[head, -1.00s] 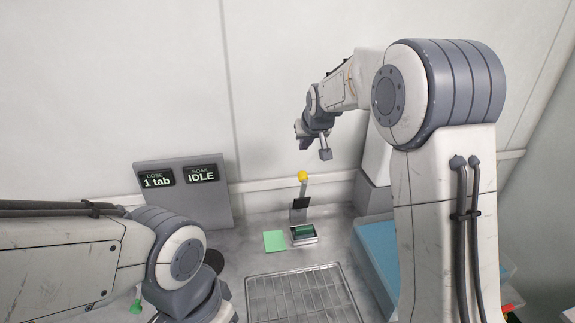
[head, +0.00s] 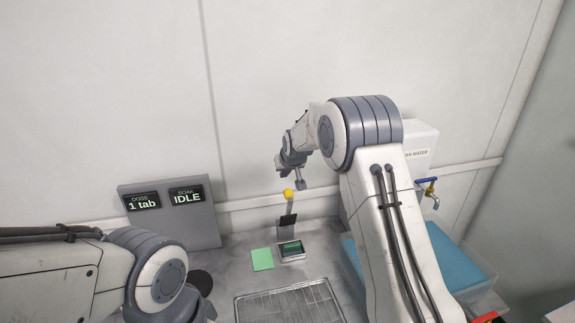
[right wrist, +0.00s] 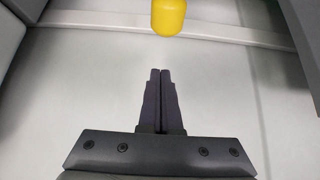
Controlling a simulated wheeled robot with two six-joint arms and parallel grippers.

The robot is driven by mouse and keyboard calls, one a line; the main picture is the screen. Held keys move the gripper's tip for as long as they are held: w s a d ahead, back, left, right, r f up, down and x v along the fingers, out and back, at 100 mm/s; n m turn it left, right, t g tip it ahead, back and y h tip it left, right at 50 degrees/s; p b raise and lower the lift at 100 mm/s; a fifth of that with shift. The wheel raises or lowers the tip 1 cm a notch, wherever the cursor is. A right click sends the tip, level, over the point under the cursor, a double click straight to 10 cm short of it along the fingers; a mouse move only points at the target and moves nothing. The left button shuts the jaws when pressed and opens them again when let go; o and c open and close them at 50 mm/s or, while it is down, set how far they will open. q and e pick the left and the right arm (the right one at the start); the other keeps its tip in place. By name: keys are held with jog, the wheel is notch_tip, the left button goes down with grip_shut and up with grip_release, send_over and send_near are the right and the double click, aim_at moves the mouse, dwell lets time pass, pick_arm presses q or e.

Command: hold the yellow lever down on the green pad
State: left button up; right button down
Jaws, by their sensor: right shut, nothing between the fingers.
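The lever is a pale upright bar with a yellow knob (head: 288,193) on top and a dark plate (head: 287,220) lower down; it stands against the back of the counter. A dark green pad in a pale frame (head: 291,249) lies in front of it, and a flat light green square (head: 262,259) lies to its left. My right gripper (head: 299,185) is close to the knob, slightly above and right of it in the picture. In the right wrist view its fingers (right wrist: 159,73) are shut and empty, and the yellow knob (right wrist: 169,15) shows beyond their tips. My left gripper is out of view.
A grey panel (head: 170,215) at the back left reads "DOSE 1 tab" and "SOAK IDLE". A wire rack (head: 290,303) lies in front. A blue-filled basin (head: 450,264) and a water tank with a tap (head: 430,190) stand at the right.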

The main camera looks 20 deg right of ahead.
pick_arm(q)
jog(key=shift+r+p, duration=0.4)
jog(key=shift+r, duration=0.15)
pick_arm(e)
jog(key=shift+s+f, duration=0.3)
jog(key=shift+s, duration=0.3)
jog(key=shift+s+f, duration=0.25)
jog(key=shift+s, duration=0.35)
jog(key=shift+s+f, duration=0.3)
jog(key=shift+s, duration=0.3)
